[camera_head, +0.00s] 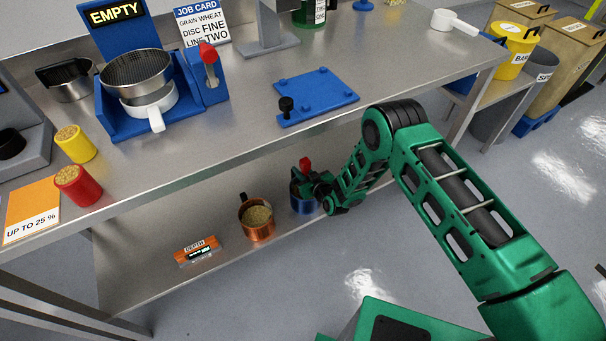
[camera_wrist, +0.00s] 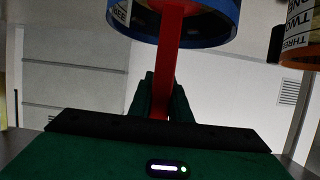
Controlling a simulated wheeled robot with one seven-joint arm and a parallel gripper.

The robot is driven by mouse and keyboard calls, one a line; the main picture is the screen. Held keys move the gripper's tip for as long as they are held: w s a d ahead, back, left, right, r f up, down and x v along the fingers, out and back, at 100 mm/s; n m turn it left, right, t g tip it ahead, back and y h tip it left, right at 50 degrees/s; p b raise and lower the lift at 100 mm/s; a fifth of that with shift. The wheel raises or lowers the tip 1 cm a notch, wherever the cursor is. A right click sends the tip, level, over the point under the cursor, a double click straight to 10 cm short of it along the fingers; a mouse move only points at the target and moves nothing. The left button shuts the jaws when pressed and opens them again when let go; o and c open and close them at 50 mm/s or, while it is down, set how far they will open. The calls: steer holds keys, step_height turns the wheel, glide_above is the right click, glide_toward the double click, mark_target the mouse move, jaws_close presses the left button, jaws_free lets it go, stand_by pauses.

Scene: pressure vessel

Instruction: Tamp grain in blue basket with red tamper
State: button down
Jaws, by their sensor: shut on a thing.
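The blue basket (camera_head: 302,202) stands on the lower shelf, partly hidden by my gripper; it also shows at the top of the wrist view (camera_wrist: 218,14). The red tamper (camera_head: 306,164) rises at the basket, and its red shaft (camera_wrist: 168,60) runs down the wrist view between my fingers. My gripper (camera_head: 312,182) is shut on the tamper; its green fingers also show in the wrist view (camera_wrist: 160,98). The shaft overlaps the basket in the wrist view. The tamper's foot and the grain inside are hidden, so I cannot tell if they touch.
A copper basket of grain (camera_head: 257,223) stands left of the blue one. An orange depth gauge (camera_head: 197,250) lies farther left on the lower shelf (camera_head: 150,235). The steel worktop (camera_head: 235,130) overhangs behind, with a blue plate (camera_head: 318,96) and a sieve stand (camera_head: 125,128).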

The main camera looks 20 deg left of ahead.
steer(key=shift+r, duration=0.65)
steer(key=shift+f, duration=0.2)
step_height(320, 180, down, 2)
steer(key=shift+f, duration=0.25)
steer(key=shift+r, duration=1.45)
steer(key=shift+r, duration=2.85)
